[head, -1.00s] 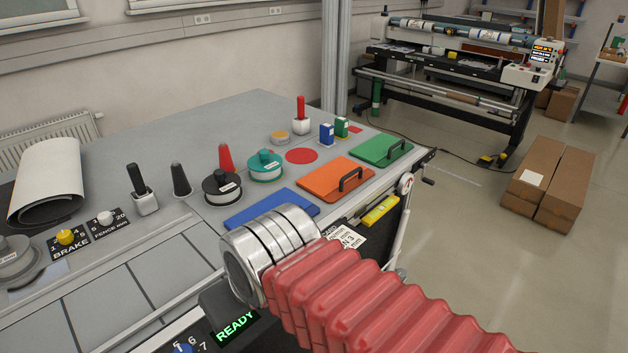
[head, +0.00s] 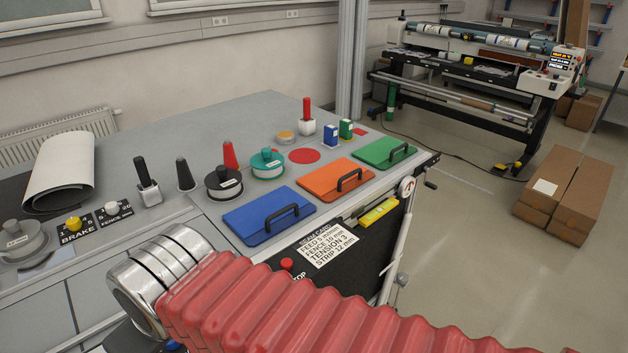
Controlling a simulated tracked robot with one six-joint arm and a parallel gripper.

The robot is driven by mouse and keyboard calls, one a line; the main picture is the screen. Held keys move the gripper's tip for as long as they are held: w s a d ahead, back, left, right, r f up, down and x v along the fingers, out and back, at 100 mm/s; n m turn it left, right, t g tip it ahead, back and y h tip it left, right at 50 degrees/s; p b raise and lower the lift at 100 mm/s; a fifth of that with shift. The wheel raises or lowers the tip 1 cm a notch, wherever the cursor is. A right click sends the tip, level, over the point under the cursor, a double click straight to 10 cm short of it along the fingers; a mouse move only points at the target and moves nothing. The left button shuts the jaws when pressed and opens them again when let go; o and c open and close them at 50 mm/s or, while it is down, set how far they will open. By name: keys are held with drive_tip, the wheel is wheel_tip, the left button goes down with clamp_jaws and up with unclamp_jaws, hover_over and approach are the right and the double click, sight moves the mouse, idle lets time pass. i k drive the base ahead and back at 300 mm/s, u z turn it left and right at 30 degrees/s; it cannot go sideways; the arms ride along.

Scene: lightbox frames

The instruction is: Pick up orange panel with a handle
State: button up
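The orange panel (head: 325,182) lies flat on the grey table, between a blue panel (head: 255,222) on its left and a green panel (head: 379,153) on its right. Its black handle (head: 350,179) stands up near its front right edge. In the head view, a ribbed red sleeve with a silver metal collar (head: 160,278) crosses the lower part of the picture, apart from the orange panel and to its lower left. No gripper fingers show in the head view.
Black and green spools (head: 266,164), red and dark cones, and small blue and green boxes stand behind the panels. A label card (head: 327,242) and yellow level (head: 379,212) are on the table's front. Cardboard boxes (head: 561,190) stand on the floor at right.

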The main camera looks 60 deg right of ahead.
sight(328, 183)
drive_tip(key=u, duration=1.65)
drive_tip(key=k, duration=2.05)
drive_tip(key=z, duration=1.05)
